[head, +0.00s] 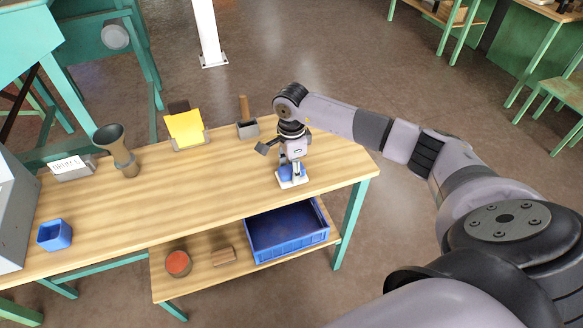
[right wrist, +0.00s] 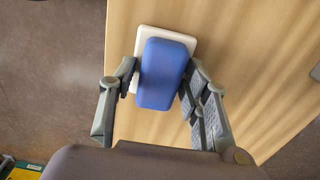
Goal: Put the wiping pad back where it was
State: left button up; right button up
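The wiping pad, a blue block (right wrist: 163,74), lies over a white plate (right wrist: 188,40) in the right wrist view. In the head view the blue pad (head: 285,172) and the white plate (head: 293,184) show at the right end of the wooden table, partly hidden by my right gripper (head: 294,170). My right gripper (right wrist: 163,80) points down with its fingers on both sides of the pad. A thin white strip shows between the left finger and the pad; the right finger is very close to it. My left gripper is not in view.
On the tabletop (head: 220,192) stand a blue cup (head: 54,235), a dark funnel (head: 117,147), a yellow card holder (head: 186,129) and a wooden-handled tool in a grey block (head: 247,128).

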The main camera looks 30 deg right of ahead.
aim_at(291, 168)
jog(key=shift+o, duration=0.8)
jog(key=shift+r, duration=0.1)
jog(key=shift+r, duration=0.2)
notch_tip(291, 168, up, 12)
jog(key=b, duration=0.2)
jog(key=shift+f, duration=0.15)
